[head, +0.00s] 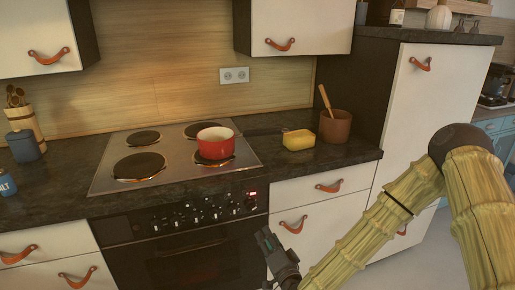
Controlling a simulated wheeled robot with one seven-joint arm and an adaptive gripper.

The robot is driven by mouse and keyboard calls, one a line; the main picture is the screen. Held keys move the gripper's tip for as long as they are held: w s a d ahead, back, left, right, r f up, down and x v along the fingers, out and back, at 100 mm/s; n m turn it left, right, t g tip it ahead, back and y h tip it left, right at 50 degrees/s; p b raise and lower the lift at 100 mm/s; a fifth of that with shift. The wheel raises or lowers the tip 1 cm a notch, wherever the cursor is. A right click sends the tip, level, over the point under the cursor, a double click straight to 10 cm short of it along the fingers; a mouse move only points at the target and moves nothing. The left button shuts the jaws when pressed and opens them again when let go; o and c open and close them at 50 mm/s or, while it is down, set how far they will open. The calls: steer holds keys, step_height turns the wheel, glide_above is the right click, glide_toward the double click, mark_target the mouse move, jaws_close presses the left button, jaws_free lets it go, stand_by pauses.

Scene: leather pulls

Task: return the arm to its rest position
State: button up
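My arm, with a bamboo-like yellow surface, bends at a dark joint on the right of the head view and reaches down and left. My gripper (265,240) is dark and sits low in front of the oven's right side and the drawers beside it. It is below the counter's front edge and appears apart from the fronts. I see no object in it, but its fingers are too small and dark to show whether they are open or shut.
A red pot (215,146) stands on the stove (110,180). A yellow block-like item (298,140) and a brown pot with a wooden utensil (335,128) stand right of it. White drawers (315,215) and a tall cabinet (425,110) have protruding leather pulls. Floor (410,268) shows at lower right.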

steer(key=s+d+f+n+g+h+p, duration=0.1)
steer(key=s+d+f+n+g+p, duration=0.15)
steer(key=s+f+g, duration=0.5)
steer(key=s+d+f+n+g+h+p, duration=0.1)
steer(key=s+d+f+n+g+p, duration=0.15)
steer(key=s+f, duration=0.85)
steer(key=s+d+n+g+h+p, duration=0.1)
steer(key=s+d+g+h, duration=0.1)
steer(key=s+d, duration=0.4)
steer(key=s+d+f+n+g+h+p, duration=0.1)
steer(key=s+d+g, duration=0.3)
steer(key=s, duration=1.1)
steer(key=d, duration=0.3)
steer(key=shift+f+n+g+h, duration=0.3)
steer(key=shift+h, duration=0.1)
